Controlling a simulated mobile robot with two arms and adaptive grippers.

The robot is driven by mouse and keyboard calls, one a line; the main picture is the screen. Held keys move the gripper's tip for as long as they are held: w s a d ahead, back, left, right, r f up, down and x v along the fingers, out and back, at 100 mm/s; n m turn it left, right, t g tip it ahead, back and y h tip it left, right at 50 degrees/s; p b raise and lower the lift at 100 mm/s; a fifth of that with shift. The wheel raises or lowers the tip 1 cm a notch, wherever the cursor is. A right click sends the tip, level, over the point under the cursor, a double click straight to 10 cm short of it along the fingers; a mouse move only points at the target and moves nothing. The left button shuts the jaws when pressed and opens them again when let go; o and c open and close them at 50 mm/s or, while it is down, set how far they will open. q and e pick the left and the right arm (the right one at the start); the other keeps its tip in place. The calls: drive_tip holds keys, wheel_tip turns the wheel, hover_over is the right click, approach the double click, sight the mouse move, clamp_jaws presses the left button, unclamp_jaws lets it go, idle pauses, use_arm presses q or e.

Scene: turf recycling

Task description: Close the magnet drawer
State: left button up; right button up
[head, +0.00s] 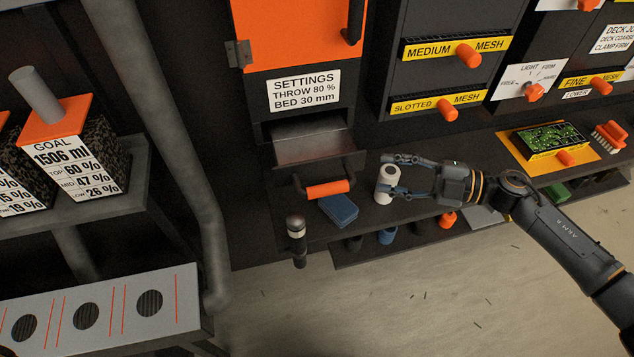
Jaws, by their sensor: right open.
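A drawer (311,145) with a bare grey metal inside stands pulled out below the settings label, at the middle of the head view. It carries no readable name; I take it as the magnet drawer. Its orange bar handle (327,188) sits on dark brackets at the front. My right gripper (391,174) is open to the right of this handle, apart from it. A white roll (386,186) shows between and under its fingers; I cannot tell whether they touch it. My left gripper is not in view.
A blue folded cloth (340,209) lies below the handle, and a dark cylinder with a pale band (297,235) stands left of it. Mesh panels with orange knobs (468,56) rise behind. A green board (548,138) lies at right. The floor (400,300) in front is mostly clear.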

sight(327, 189)
drive_tip(key=s+a+g+p, duration=0.1)
drive_tip(key=a, duration=0.3)
drive_tip(key=a+f+n+g+p, duration=0.1)
drive_tip(key=a, duration=0.3)
drive_tip(key=s+a+f+n+g+h+p, duration=0.1)
drive_tip(key=a+p, duration=0.1)
drive_tip(key=a, duration=0.1)
drive_tip(key=shift+s+a, duration=0.35)
drive_tip(key=shift+a, duration=0.05)
drive_tip(key=shift+a+f, duration=0.15)
drive_tip(key=shift+a, duration=0.3)
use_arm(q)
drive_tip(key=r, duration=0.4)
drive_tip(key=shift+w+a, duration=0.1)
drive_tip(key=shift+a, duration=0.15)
use_arm(e)
clamp_jaws()
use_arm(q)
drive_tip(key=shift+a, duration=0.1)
